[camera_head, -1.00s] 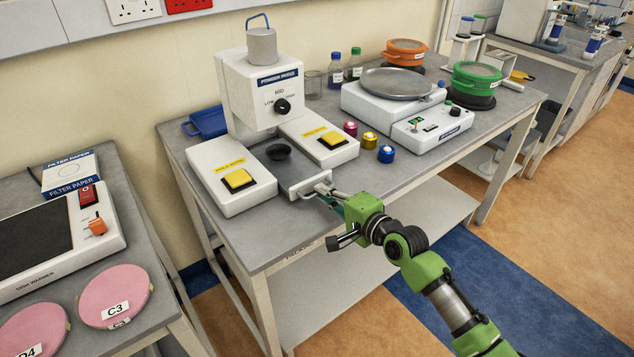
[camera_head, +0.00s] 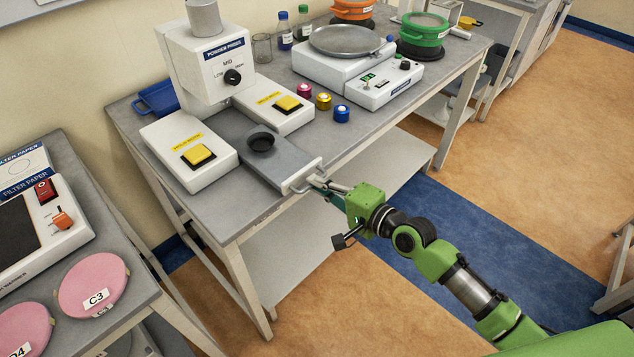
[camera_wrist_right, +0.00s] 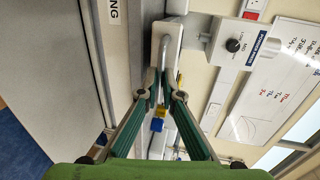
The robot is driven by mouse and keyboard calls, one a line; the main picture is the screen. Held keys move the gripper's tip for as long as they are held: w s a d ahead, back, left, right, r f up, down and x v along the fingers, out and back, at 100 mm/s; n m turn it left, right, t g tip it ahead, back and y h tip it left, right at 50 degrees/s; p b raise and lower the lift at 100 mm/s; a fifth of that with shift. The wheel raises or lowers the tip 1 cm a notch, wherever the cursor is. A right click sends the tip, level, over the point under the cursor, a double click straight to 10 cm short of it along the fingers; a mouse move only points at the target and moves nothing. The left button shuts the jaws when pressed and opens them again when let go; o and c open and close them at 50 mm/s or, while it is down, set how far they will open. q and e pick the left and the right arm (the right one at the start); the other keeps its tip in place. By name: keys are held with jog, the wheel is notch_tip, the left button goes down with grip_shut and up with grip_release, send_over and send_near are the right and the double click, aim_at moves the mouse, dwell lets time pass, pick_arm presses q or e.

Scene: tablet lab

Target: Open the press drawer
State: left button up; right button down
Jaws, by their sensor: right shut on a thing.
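The powder press (camera_head: 215,62) stands on the grey bench, with a white block with a yellow button on each side of its base. Its drawer (camera_head: 285,160) is a grey slide pulled out toward the bench's front edge, with a dark round cup (camera_head: 261,142) on it. My right gripper (camera_head: 318,182) is shut on the drawer handle (camera_head: 299,188) at the front. In the right wrist view the fingers (camera_wrist_right: 164,92) close around the metal handle bar (camera_wrist_right: 163,52). My left gripper is not in view.
Three small capped jars, the blue one (camera_head: 342,113) nearest, stand right of the press. A balance (camera_head: 345,70) and a green-rimmed sieve (camera_head: 424,37) are behind them. A lower bench with pink discs (camera_head: 93,284) is at left. Floor in front is clear.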

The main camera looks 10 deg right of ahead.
jog(key=c, duration=2.2)
grip_release()
jog(key=shift+v, duration=6)
